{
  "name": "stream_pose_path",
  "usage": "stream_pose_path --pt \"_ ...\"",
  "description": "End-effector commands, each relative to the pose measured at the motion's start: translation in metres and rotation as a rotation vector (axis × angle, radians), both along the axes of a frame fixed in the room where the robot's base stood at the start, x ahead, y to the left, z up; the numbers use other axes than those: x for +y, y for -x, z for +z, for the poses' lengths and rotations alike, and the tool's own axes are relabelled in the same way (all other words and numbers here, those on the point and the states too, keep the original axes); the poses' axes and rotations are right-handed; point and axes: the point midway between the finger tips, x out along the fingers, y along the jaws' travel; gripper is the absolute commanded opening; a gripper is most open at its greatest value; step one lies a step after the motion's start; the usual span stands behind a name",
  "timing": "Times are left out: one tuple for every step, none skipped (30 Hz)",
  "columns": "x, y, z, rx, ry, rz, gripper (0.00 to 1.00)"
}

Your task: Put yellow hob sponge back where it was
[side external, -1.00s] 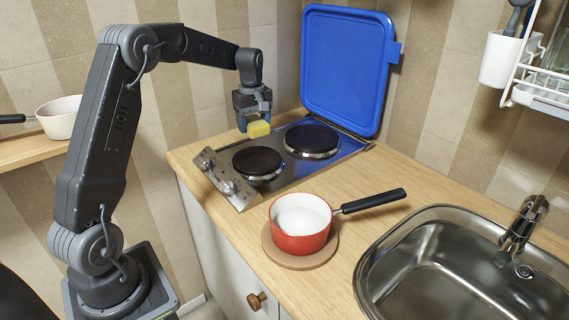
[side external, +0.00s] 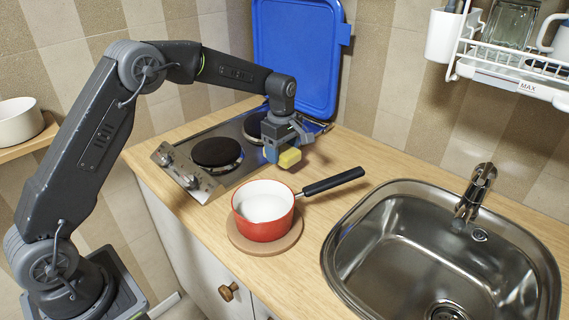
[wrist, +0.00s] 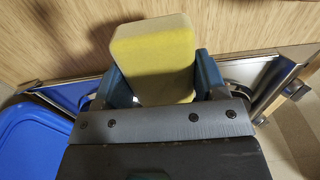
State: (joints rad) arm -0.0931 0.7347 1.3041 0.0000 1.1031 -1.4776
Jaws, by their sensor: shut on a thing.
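The yellow sponge (side external: 289,158) is a small block held between the blue fingers of my gripper (side external: 276,150). In the side external view it hangs in the air near the right edge of the hob (side external: 202,182), behind the red pan. In the wrist view the sponge (wrist: 154,58) sits between the two fingers (wrist: 165,80), with the wooden counter beyond it. My gripper hides part of the rear hotplate.
A red pan (side external: 264,226) with a black handle stands on a round wooden board (side external: 238,242) in front of the gripper. The steel sink (side external: 400,243) is to the right. Bare counter (side external: 368,155) lies between hob and sink. A white rack (side external: 515,72) hangs upper right.

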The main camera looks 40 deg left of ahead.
Motion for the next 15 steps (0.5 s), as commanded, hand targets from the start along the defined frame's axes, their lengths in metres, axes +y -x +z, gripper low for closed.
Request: stream_pose_path --pt "-0.004 -0.002 -0.002 -0.001 0.0 -0.001 0.43" --pt "-0.005 -0.003 -0.003 -0.001 0.0 0.0 0.43" --pt "-0.006 -0.003 -0.004 -0.001 0.0 0.0 0.43" --pt "-0.006 -0.004 -0.006 0.0 0.0 0.001 0.43" --pt "-0.006 -0.004 -0.007 0.0 0.0 0.001 0.43" --pt "-0.006 -0.004 -0.011 0.001 0.0 0.001 0.43" --pt "-0.006 -0.003 -0.014 0.002 0.0 0.001 0.43" --pt "-0.006 -0.003 -0.018 0.002 0.0 0.001 0.43" --pt "-0.006 -0.003 -0.024 0.002 0.0 0.001 0.43" --pt "-0.006 -0.003 -0.029 0.004 0.0 0.001 0.43" --pt "-0.006 -0.003 -0.034 0.004 0.0 0.001 0.43" --pt "-0.006 -0.003 -0.039 0.002 0.0 0.001 0.43" --pt "-0.006 -0.003 -0.042 0.001 0.0 0.001 0.43" --pt "-0.006 -0.003 -0.043 0.001 0.0 0.0 0.43" --pt "-0.006 -0.003 -0.044 0.0 0.0 0.001 0.43"
